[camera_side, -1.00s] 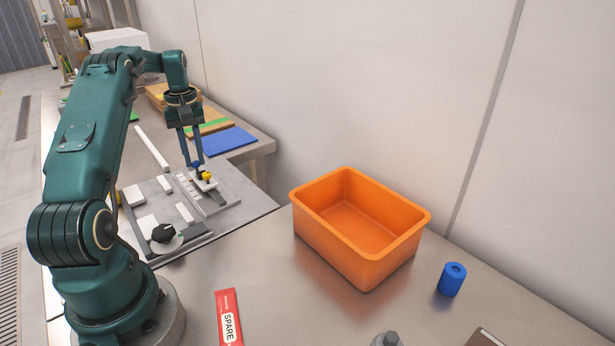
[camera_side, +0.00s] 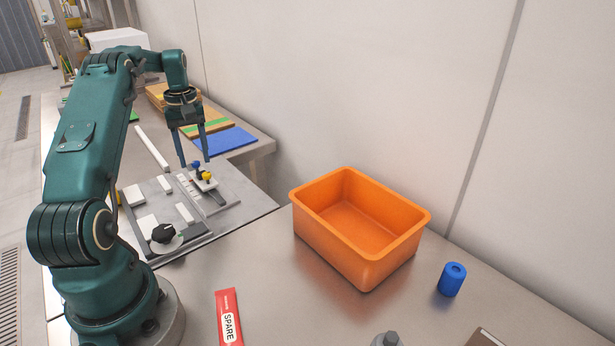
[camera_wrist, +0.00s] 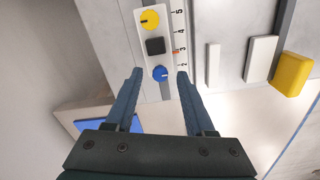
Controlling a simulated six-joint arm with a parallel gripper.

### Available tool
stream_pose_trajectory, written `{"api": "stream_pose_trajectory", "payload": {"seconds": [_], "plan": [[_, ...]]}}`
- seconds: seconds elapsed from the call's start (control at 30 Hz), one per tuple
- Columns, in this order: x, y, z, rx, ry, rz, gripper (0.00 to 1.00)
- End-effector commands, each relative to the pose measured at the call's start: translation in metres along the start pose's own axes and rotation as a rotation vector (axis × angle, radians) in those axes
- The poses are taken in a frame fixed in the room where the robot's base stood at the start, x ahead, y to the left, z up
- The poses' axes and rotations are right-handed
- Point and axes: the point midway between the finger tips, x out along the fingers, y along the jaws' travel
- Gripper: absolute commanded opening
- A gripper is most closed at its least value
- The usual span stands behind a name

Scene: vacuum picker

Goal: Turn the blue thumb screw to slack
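The blue thumb screw (camera_wrist: 160,74) sits on a white sliding carriage (camera_wrist: 139,45), with a small pale line on its head. Beside it on the carriage are a black block (camera_wrist: 155,46) and a yellow thumb screw (camera_wrist: 150,20). In the side view the blue screw (camera_side: 196,164) stands at the carriage's far end. My gripper (camera_wrist: 159,73) is open and empty, with one fingertip on either side of the blue screw and a gap to each. In the side view my gripper (camera_side: 194,164) is over that end of the carriage.
A numbered scale (camera_wrist: 178,30) runs along the carriage, with a red mark near 3. White blocks (camera_wrist: 260,58) and a yellow block (camera_wrist: 293,74) stand nearby. A black knob (camera_side: 163,233) is at the plate's front. An orange bin (camera_side: 392,252) stands to the right.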

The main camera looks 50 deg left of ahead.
Motion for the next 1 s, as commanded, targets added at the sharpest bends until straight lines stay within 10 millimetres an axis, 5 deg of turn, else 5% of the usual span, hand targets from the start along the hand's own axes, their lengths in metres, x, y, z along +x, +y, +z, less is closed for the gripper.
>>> {"api": "stream_pose_trajectory", "payload": {"seconds": [0.17,0.6,1.0], "plan": [[-0.002,0.0,0.0,0.0,0.0,0.0,0.54],[-0.047,0.0,-0.001,0.0,0.002,0.001,0.54],[-0.051,0.0,0.0,0.001,-0.001,0.0,0.54]]}}
